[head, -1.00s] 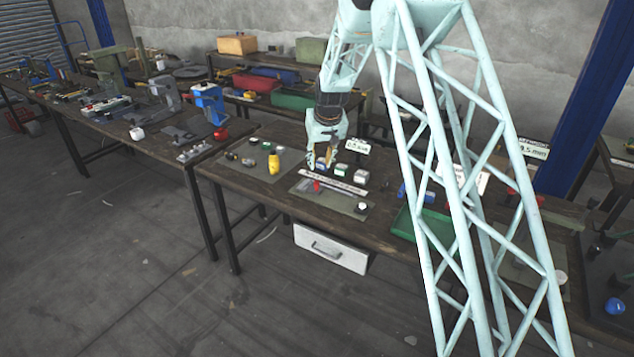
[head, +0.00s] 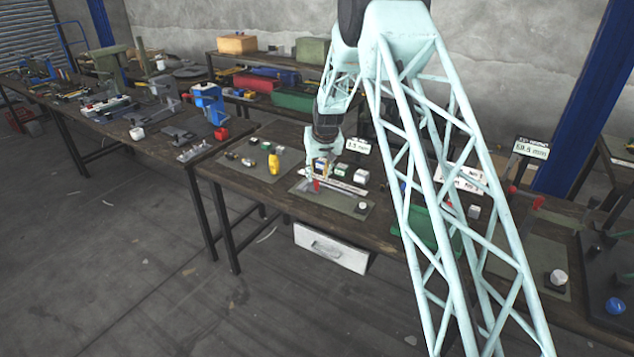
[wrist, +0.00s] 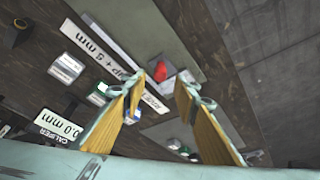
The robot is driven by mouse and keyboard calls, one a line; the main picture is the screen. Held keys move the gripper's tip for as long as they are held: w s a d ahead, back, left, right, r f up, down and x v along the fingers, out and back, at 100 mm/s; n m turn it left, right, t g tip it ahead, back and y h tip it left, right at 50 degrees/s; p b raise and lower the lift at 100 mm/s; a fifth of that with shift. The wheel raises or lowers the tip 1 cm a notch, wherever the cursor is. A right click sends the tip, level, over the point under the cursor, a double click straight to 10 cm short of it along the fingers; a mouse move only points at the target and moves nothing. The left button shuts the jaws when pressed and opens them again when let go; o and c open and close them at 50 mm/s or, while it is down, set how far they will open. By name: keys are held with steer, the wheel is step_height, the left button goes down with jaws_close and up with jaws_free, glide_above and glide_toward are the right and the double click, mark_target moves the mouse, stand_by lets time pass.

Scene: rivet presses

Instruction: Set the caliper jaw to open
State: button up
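The caliper is a long pale bar (head: 340,187) on a grey mat (head: 352,206) at the bench's front. It has a small red piece (head: 316,186) near its left end. My gripper (head: 314,178) is over that left end, fingers pointing down. In the wrist view my gripper (wrist: 161,82) is open, its yellow-padded fingers well apart. The red piece (wrist: 158,76) shows between the fingertips; I cannot tell whether either finger touches it. The printed bar (wrist: 105,55) runs beside and partly behind the left finger. A caliper display (wrist: 58,127) seems to read 0.0 mm.
Small blocks (head: 361,176) stand behind the bar. A yellow object (head: 273,164) and small parts lie on the mat to the left. A green tray (head: 432,228) is to the right, partly behind my arm. A white drawer (head: 331,248) hangs under the bench's front edge.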

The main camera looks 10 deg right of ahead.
mark_target(317, 181)
steer(key=shift+x, duration=2.6)
jaws_close()
